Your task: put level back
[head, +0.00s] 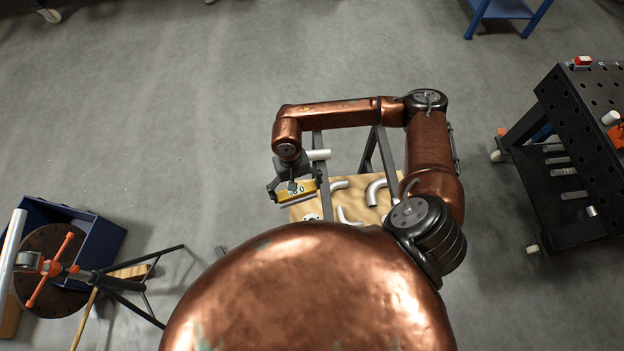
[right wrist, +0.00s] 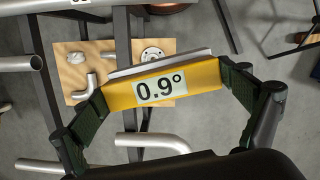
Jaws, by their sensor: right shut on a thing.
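The level is a yellow block with a grey edge and a display, seen in the right wrist view (right wrist: 205,78) reading 0.9°. In the head view the level (head: 297,191) is small and left of the wooden board. My right gripper (right wrist: 165,88) is shut on the level, one finger at each end. In the head view my right gripper (head: 292,190) hangs at the end of the copper arm, above or beside the board's left edge; the height is hard to judge. My left gripper is not in view.
A wooden board (head: 354,190) carries several bent pipe pieces (head: 376,191), partly hidden by my body. A dark frame with pipes (right wrist: 40,62) stands close by. A black perforated bench (head: 590,98) is at right. A blue bin (head: 105,232) and a tripod stand (head: 125,285) are at left.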

